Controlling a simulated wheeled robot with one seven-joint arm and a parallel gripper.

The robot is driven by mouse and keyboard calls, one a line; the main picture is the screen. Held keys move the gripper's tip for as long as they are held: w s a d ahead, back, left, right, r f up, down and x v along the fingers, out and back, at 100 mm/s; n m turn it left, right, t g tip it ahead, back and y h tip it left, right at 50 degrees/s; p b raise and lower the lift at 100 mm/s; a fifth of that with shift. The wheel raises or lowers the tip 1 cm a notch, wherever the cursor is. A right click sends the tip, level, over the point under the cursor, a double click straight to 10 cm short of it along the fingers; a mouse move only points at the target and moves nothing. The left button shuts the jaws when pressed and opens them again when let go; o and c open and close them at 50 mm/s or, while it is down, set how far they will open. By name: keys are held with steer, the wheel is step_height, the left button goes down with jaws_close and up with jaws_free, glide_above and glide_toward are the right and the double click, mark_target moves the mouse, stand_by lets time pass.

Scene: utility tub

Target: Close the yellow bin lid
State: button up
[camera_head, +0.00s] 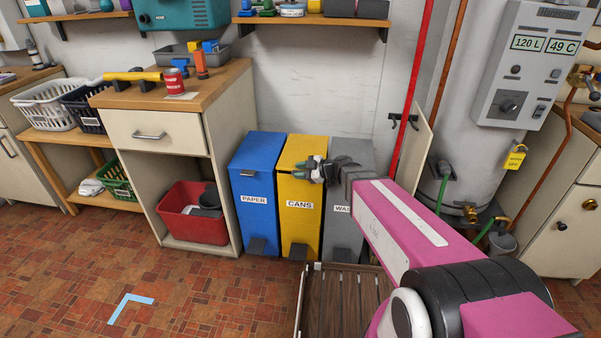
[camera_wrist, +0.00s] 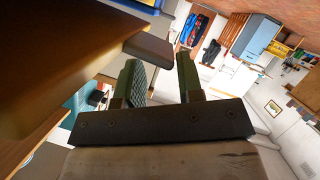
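The yellow bin (camera_head: 300,220), labelled CANS, stands between a blue bin and a grey bin. Its yellow lid (camera_head: 303,146) shows at the top, partly hidden by my gripper; I cannot tell whether it is fully down. My gripper (camera_head: 309,169) is at the lid's front edge, reaching in from the right. A large shaded yellow-brown surface (camera_wrist: 70,55), probably the bin, lies close on the left, with a grey block beside the fingers. Contact cannot be told.
The blue PAPER bin (camera_head: 257,205) is left of the yellow one; the grey bin (camera_head: 341,232) is right, partly behind my arm. A cabinet (camera_head: 155,132) holds a red tub (camera_head: 190,228). A slatted wooden piece (camera_head: 335,300) lies in front. Floor at left is clear.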

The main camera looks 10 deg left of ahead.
steer(key=s+a+r, duration=0.6)
steer(key=s+r, duration=0.3)
steer(key=r, duration=0.1)
steer(key=shift+s+a+r, duration=0.15)
steer(key=shift+s+r, duration=0.2)
steer(key=shift+s, duration=0.05)
steer(key=d+f+m+g+h, duration=0.1)
steer(key=d+f+m+h, duration=0.3)
steer(key=d+m, duration=0.3)
steer(key=s+d+f+m+g+h, duration=0.1)
steer(key=d+f+m+h, duration=0.4)
steer(key=d, duration=1.2)
steer(key=s+d+f+m+g+h, duration=0.1)
steer(key=d+f+m+h, duration=0.3)
steer(key=d+f+m, duration=0.3)
steer(key=d+m, duration=0.2)
steer(key=d, duration=0.3)
steer(key=shift+f+h, duration=0.3)
